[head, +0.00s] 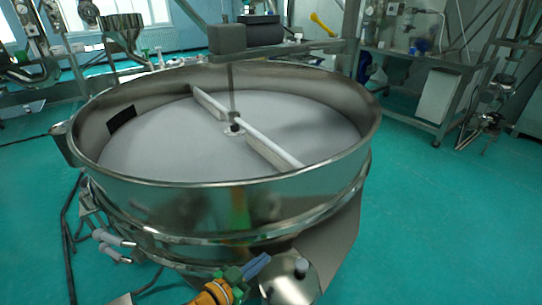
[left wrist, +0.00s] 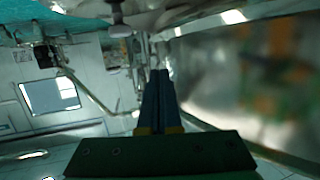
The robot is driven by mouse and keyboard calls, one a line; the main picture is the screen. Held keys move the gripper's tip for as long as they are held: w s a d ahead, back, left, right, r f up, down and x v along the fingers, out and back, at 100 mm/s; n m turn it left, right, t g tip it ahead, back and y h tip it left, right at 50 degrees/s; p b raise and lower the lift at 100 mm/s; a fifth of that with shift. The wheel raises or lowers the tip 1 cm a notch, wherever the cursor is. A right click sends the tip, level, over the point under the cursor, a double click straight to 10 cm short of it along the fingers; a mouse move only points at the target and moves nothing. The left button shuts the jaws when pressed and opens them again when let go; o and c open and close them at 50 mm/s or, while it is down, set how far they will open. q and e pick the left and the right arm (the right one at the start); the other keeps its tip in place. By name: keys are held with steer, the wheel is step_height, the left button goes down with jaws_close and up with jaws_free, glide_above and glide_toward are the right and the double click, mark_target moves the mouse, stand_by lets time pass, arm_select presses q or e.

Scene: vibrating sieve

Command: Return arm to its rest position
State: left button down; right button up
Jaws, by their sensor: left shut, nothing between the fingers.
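My left gripper (head: 259,263) is low in the head view, in front of the lower side of the large round steel sieve (head: 240,203). It is shut and empty. In the left wrist view its blue fingers (left wrist: 160,75) are together, with the blurred shiny sieve wall (left wrist: 235,70) close on the right. The gap between fingers and wall cannot be told exactly. My right gripper is in neither view.
A white bar (head: 262,140) crosses the sieve's mesh. A steel lidded part (head: 290,283) stands right beside my left gripper. Clamp handles (head: 112,240) stick out at the sieve's left. Green floor (head: 440,230) is clear at the right.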

arm_select(q)
steer(key=s+a+f+n+g+y, duration=0.2)
steer(key=s+a+f+y, duration=0.35)
steer(key=f, duration=0.55)
steer(key=s+a+f+n+g+y, duration=0.2)
steer(key=s+a+f+n, duration=0.1)
steer(key=s+a+f, duration=0.65)
steer(key=s+a+f+g+y, duration=0.1)
steer(key=s+f+g, duration=0.2)
steer(key=s, duration=0.8)
steer(key=s+f+n+g+y, duration=0.1)
steer(key=s+f+g, duration=0.2)
steer(key=s+f, duration=0.3)
steer(key=s, duration=0.5)
steer(key=shift+s+a+f, duration=0.25)
steer(key=shift+a+f, duration=0.1)
steer(key=shift+a, duration=0.05)
